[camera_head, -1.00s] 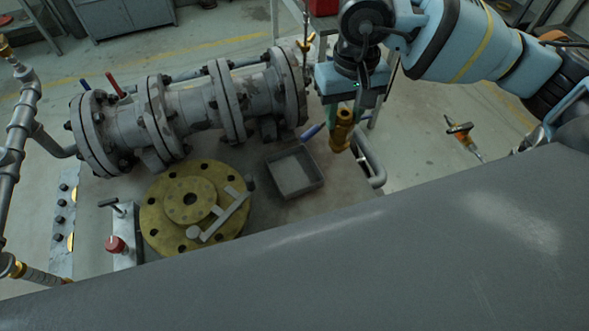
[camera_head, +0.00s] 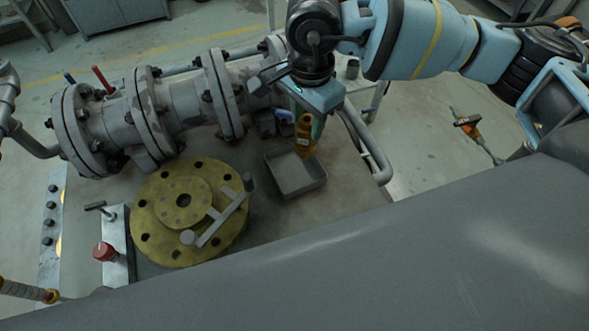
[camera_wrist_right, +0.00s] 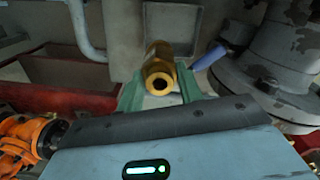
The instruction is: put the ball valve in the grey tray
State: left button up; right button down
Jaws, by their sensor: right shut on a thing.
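The ball valve (camera_head: 305,135) is a brass-coloured piece held upright in my right gripper (camera_head: 304,118). In the right wrist view the valve (camera_wrist_right: 159,68) sits between the green fingers of the right gripper (camera_wrist_right: 160,92), with its round open end towards the camera. The grey tray (camera_head: 297,176) is a shallow open box on the table. In the head view the valve's lower end overlaps the tray's back right part; its height above the tray is hard to tell. The tray looks empty. My left gripper is not in view.
A flanged grey pipe (camera_head: 180,108) runs along the back of the table (camera_head: 265,215). A yellow round flange (camera_head: 160,207) with a grey T-shaped piece lies left of the tray. A red button (camera_head: 105,252) stands at the left.

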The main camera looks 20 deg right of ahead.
aim_at(305, 152)
notch_tip(305, 152, down, 5)
jog(key=shift+r, duration=0.1)
jog(key=shift+f, duration=2.55)
jog(key=shift+f, duration=0.15)
jog(key=c, duration=0.9)
grip_release()
